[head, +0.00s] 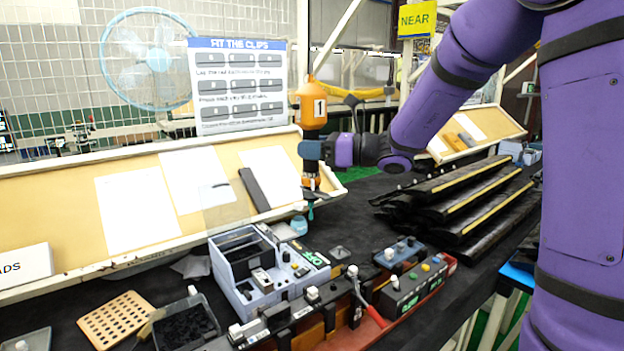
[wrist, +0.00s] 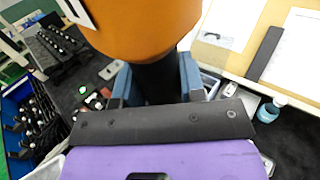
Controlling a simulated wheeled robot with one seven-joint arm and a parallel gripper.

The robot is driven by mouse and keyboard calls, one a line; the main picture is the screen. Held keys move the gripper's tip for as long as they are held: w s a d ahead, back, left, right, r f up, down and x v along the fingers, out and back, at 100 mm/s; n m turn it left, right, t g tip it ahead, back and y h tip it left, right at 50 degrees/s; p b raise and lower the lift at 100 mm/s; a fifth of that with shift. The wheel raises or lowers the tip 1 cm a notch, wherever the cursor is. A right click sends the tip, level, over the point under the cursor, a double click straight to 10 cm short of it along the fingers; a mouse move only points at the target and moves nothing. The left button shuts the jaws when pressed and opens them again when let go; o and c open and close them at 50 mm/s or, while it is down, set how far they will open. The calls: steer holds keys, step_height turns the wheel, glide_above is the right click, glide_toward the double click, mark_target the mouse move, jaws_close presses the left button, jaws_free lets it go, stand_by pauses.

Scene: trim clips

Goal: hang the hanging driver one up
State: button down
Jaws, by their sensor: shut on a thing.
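The hanging driver one (head: 311,108) is orange with a white label marked 1 and a dark band below it. It stands upright in the air in front of the sloped board, its tip pointing down. My gripper (head: 311,150) is shut around its dark middle from the right. In the wrist view, blue fingers (wrist: 156,85) lie on both sides of the dark grip, under the large orange body (wrist: 140,28). I cannot tell whether anything holds the driver from above.
A sloped board with papers (head: 75,195) runs behind the bench. Black strips (head: 450,185) are stacked at right. A yellow NEAR sign (head: 417,19) is behind.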

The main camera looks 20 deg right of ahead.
steer(key=shift+r, duration=1.05)
jaws_free()
steer(key=shift+d, duration=0.1)
stand_by(0.4)
steer(key=r+v, duration=0.2)
steer(key=v, duration=0.8)
stand_by(1.5)
steer(key=v, duration=1)
steer(key=shift+s+d, duration=0.2)
steer(key=shift+d, duration=0.1)
